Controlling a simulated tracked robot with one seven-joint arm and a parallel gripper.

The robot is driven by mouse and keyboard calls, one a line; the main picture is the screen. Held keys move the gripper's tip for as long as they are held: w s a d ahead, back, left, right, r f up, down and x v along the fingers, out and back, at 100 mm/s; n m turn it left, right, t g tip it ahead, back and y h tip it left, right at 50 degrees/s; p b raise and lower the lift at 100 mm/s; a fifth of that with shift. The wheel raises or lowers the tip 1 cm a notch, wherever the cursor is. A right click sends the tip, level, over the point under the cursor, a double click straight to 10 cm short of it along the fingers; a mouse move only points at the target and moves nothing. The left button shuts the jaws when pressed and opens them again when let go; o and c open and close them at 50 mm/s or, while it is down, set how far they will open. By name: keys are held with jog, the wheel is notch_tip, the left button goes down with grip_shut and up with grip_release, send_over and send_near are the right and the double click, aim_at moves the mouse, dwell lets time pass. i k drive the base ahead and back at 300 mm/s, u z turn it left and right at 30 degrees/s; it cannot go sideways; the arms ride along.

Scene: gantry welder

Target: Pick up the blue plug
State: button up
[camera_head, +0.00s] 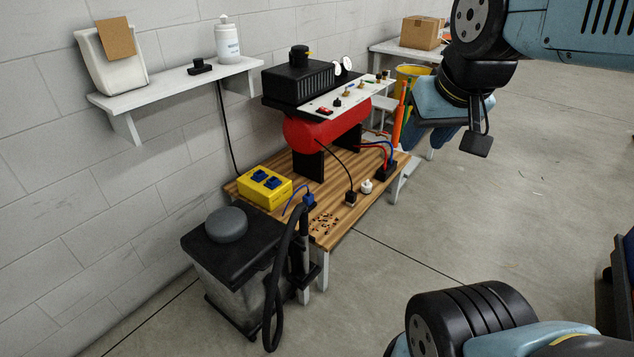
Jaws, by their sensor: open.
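The blue plug (308,201) stands on the wooden workbench (330,205), near its front left part, with a thin blue cable curving left from it. It is right of a yellow socket box (265,187) with blue sockets and apart from it. My gripper (477,143) hangs at the upper right, far from the plug and to the right of the bench. It is open; a black finger shows, and the rest of the jaws is hard to make out. I see nothing held in it.
A red tank machine (325,128) stands on the bench. A black plug (350,199), a white plug (366,186) and brown crumbs (323,223) lie nearby. A vacuum-like bin (235,265) with a black hose (279,290) stands in front.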

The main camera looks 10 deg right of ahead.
aim_at(308, 198)
jog(key=z, duration=0.1)
jog(key=i, duration=1.2)
jog(key=u, duration=0.4)
